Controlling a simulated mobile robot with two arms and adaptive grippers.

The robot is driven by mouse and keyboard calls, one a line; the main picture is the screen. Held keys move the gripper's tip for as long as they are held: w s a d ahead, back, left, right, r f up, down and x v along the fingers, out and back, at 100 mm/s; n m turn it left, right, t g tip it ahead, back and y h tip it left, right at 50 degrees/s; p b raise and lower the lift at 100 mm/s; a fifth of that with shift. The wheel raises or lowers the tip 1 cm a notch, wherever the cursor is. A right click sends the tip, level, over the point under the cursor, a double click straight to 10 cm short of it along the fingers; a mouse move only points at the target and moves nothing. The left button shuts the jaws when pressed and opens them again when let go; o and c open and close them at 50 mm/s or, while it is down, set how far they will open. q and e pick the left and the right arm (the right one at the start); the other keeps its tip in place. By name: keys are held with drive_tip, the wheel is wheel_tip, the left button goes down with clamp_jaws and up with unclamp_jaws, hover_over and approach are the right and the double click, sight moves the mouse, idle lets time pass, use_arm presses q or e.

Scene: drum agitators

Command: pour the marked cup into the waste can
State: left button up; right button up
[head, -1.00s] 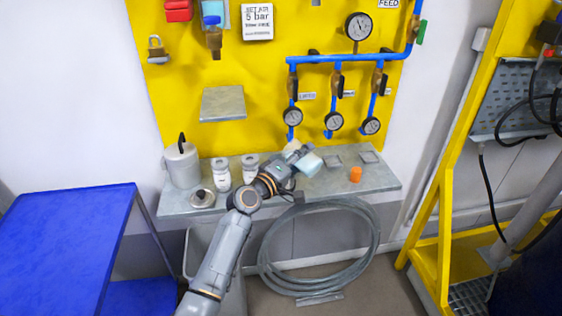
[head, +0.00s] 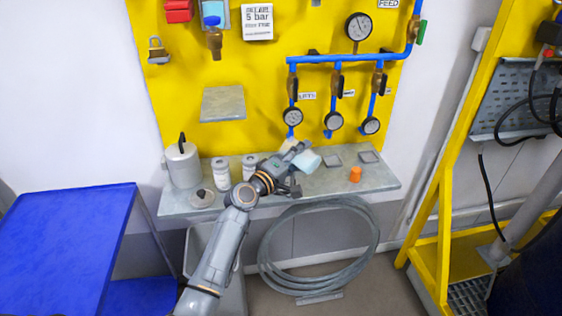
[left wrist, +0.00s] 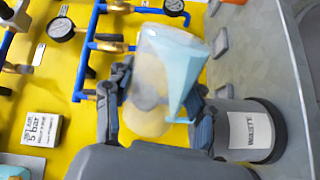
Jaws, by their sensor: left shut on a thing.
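My left gripper (head: 290,166) is shut on a clear cup with light blue contents (head: 307,161), held over the bench. The cup also shows in the left wrist view (left wrist: 178,65), tilted, with the fingers (left wrist: 160,115) on either side of its lower part. No mark on it can be made out. A grey-white can labelled WASTE (left wrist: 248,132) stands close beside the gripper in the left wrist view; I cannot tell for sure which can it is in the head view. My right gripper is out of view.
The grey bench (head: 320,185) holds a pot with a black handle (head: 182,167), two white labelled jars (head: 220,174) (head: 249,166), a small lidded item (head: 202,198), two square pads (head: 332,159) (head: 368,157) and an orange piece (head: 355,174). Blue pipes and gauges (head: 335,121) hang behind.

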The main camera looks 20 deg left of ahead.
use_arm(q)
drive_tip(key=shift+w+a+r+n, duration=0.1)
drive_tip(key=shift+a+r+n, duration=0.05)
drive_tip(key=shift+a+n, duration=0.15)
drive_tip(key=shift+a+r+n+p, duration=0.1)
drive_tip(key=shift+r+n+p, duration=0.25)
drive_tip(key=shift+n+p, duration=0.5)
idle(0.9)
drive_tip(key=shift+w+a+f+n, duration=0.1)
drive_tip(key=shift+f+n, duration=0.05)
drive_tip(key=shift+n, duration=0.2)
